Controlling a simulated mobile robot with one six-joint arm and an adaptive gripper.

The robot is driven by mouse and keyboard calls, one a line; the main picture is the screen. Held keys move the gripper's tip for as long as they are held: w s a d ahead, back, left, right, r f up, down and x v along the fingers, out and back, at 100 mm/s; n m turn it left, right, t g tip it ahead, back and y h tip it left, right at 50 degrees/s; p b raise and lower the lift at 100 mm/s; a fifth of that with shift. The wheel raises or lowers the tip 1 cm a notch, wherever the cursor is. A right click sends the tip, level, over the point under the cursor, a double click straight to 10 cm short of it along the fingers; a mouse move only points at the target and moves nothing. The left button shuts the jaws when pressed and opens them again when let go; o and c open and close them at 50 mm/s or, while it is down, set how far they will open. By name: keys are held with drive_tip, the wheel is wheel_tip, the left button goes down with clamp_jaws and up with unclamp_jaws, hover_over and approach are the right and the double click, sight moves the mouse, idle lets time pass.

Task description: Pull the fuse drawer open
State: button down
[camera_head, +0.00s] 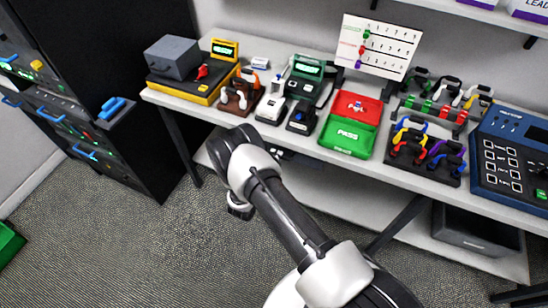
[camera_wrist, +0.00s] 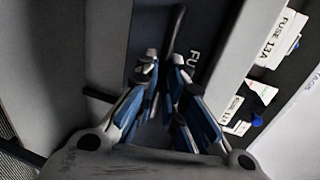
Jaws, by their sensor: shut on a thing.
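In the wrist view, the fuse drawer (camera_wrist: 205,25) has a dark grey front with a partly hidden white label starting "FU". Its dark handle (camera_wrist: 177,22) runs between the fingers of my gripper (camera_wrist: 163,68). The gripper has blue and grey fingers and is shut on this handle. To the right of the front and a grey wall, packets marked "FUSE 13A" (camera_wrist: 270,48) show inside, so the drawer stands at least partly open. In the head view, my arm hides the gripper and most of the drawer beneath the bench.
The white bench (camera_head: 225,117) carries testers, a red and green tray (camera_head: 347,143) and plug racks (camera_head: 408,150). A dark cabinet (camera_head: 130,150) stands at left. A grey bin (camera_head: 470,235) sits below the bench at right.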

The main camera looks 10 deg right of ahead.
idle(0.3)
drive_tip(key=f+v, duration=0.1)
drive_tip(key=v, duration=0.7)
drive_tip(key=f+v, duration=0.2)
drive_tip(key=v, duration=0.7)
drive_tip(key=shift+s+a+f, duration=0.25)
drive_tip(key=shift+s+a, duration=0.15)
drive_tip(key=shift+s, duration=0.15)
drive_tip(key=c, duration=1.7)
unclamp_jaws()
drive_tip(key=v, duration=1.2)
